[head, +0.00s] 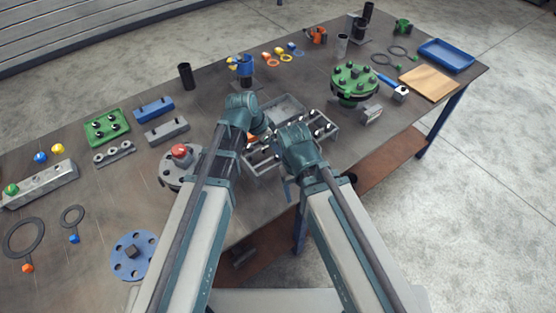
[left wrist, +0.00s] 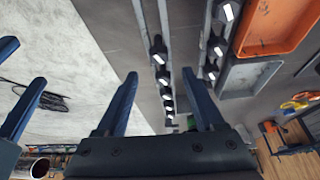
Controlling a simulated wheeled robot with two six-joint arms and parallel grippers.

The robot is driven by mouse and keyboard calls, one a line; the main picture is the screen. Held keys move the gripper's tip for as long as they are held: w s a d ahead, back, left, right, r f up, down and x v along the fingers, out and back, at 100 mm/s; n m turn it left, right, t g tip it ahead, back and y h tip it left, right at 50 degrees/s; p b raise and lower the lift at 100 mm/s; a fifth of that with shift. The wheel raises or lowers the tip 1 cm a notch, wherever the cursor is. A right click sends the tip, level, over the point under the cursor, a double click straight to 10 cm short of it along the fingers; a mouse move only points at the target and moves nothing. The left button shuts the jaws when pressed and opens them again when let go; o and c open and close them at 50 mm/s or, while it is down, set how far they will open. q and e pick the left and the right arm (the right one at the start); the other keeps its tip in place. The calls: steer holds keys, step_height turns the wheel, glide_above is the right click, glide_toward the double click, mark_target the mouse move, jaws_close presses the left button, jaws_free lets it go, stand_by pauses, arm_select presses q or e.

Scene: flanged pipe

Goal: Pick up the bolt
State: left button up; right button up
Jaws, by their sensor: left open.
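Several dark bolts with bright ends stand in rows along the metal racks. They show in the left wrist view, with one bolt (left wrist: 158,58) in the nearer row and another (left wrist: 219,50) in the row beside it. In the head view, bolts (head: 320,130) also show on the rack right of my left wrist. My left gripper (left wrist: 160,73) is open, its blue fingers apart, with part of a bolt row seen between them; contact cannot be told. My right gripper (left wrist: 27,62) shows at the left edge of that view, its fingers apart and empty. In the head view my arms hide both grippers' fingertips.
An orange bin (left wrist: 270,25) lies beside the racks. A grey tray (head: 285,107) is behind them. A green flange (head: 352,82) stands to the right and a red-topped flange part (head: 180,154) to the left. The table's front edge is close to my arms.

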mark_target(276, 156)
arm_select(q)
steer(key=b+x, duration=0.3)
steer(key=a+b+x, duration=0.1)
steer(key=b+x, duration=0.1)
steer(key=shift+s+f, duration=0.25)
steer(key=shift+f, duration=0.05)
steer(key=shift+r, duration=0.1)
steer(key=shift+c, duration=0.2)
steer(key=shift+d, duration=0.1)
jaws_close()
